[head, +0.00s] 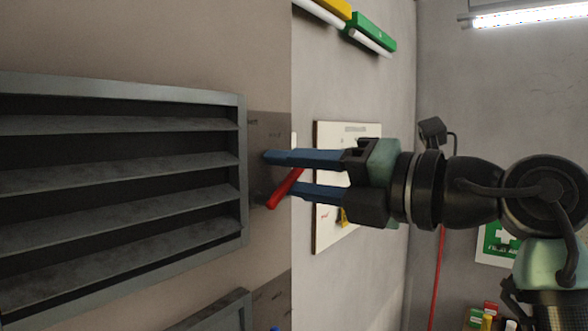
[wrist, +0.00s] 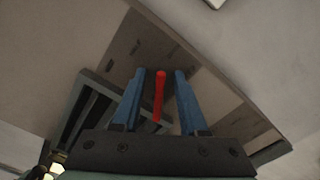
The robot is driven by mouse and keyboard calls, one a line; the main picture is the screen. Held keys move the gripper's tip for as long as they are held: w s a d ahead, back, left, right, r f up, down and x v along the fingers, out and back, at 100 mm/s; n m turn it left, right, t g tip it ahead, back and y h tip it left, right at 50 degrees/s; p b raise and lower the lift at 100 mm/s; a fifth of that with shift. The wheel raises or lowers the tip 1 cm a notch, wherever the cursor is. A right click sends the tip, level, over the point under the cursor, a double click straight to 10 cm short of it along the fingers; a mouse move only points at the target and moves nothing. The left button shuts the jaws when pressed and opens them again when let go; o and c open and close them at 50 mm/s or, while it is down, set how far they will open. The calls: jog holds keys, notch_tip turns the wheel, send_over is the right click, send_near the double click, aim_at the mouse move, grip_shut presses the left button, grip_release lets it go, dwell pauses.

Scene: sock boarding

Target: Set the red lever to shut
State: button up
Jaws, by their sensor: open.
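The red lever (head: 285,188) sticks out from a dark plate (head: 260,140) on the wall face and slants in the head view, its lower end to the left. In the wrist view the red lever (wrist: 159,95) lies between the two blue fingers. My gripper (head: 278,174) is open, one finger above the lever and one below it in the head view. In the wrist view my gripper (wrist: 160,78) has a gap on each side of the lever. The markings on the plate are too small to read.
A grey louvred vent (head: 243,170) is left of the plate. Another dark plate and frame (head: 225,312) are below. A white board (head: 333,235) hangs behind my gripper. Yellow and green fixtures (head: 372,32) are at the top. A green first-aid sign (head: 497,240) is at right.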

aim_at(253, 157)
grip_shut()
jog(key=shift+n+b, duration=0.3)
jog(key=shift+b, duration=0.05)
jog(key=n+b, duration=0.2)
jog(key=s+n+b, duration=0.1)
jog(key=shift+a+r+n, duration=0.25)
jog(key=shift+r+n, duration=0.05)
jog(key=shift+r, duration=0.1)
jog(key=n+b, duration=0.1)
jog(key=n, duration=0.1)
jog(key=s+a+n+b, duration=0.1)
jog(key=n, duration=0.1)
jog(key=r+n+b, duration=0.1)
jog(key=n+b, duration=0.1)
jog(key=shift+s+a+r, duration=0.1)
jog(key=shift+s+a, duration=0.05)
jog(key=shift+s, duration=0.15)
jog(key=shift+c, duration=0.3)
grip_release()
jog(key=shift+o, duration=0.3)
jog(key=shift+w, duration=0.1)
